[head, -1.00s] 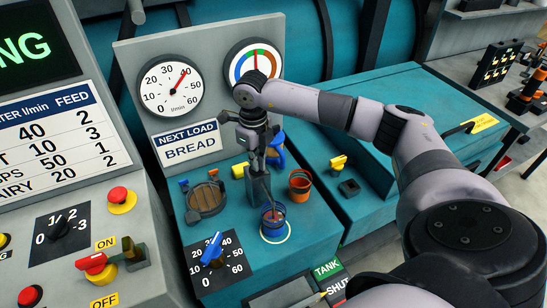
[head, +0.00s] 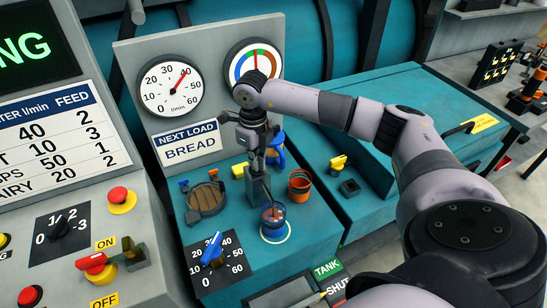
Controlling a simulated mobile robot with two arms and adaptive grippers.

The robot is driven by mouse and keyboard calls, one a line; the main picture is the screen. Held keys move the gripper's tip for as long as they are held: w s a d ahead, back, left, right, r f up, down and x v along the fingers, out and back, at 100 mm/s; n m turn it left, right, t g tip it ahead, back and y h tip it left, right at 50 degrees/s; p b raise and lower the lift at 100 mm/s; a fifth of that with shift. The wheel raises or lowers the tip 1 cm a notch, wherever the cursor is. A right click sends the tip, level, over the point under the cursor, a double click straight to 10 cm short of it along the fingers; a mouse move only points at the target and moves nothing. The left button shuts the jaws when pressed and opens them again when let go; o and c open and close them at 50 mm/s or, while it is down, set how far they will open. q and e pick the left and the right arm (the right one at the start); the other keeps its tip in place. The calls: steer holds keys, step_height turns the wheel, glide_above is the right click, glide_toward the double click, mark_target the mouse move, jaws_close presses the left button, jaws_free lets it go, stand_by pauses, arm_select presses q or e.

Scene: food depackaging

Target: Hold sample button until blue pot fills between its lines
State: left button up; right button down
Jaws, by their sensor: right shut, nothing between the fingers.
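The blue pot (head: 273,222) stands upright inside a white ring on the teal bench top. A thin grey shape runs down from below my right gripper to the pot's mouth; I cannot tell whether it is spout or liquid. The pot's lines and its level are too small to read. My right gripper (head: 257,165) is shut and empty, pointing down above and behind the pot, in front of the panel. The sample button cannot be made out; my gripper may hide it. My left gripper is not in view.
An orange-brown pot (head: 299,186) stands right of the blue pot. A round hatch (head: 206,198) and a blue dial knob (head: 212,249) lie to the left. Two gauges (head: 170,88) are on the panel behind. My right arm spans the right side.

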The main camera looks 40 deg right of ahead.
steer(key=shift+r+p, duration=1.8)
steer(key=shift+r, duration=1.25)
steer(key=shift+f, duration=0.1)
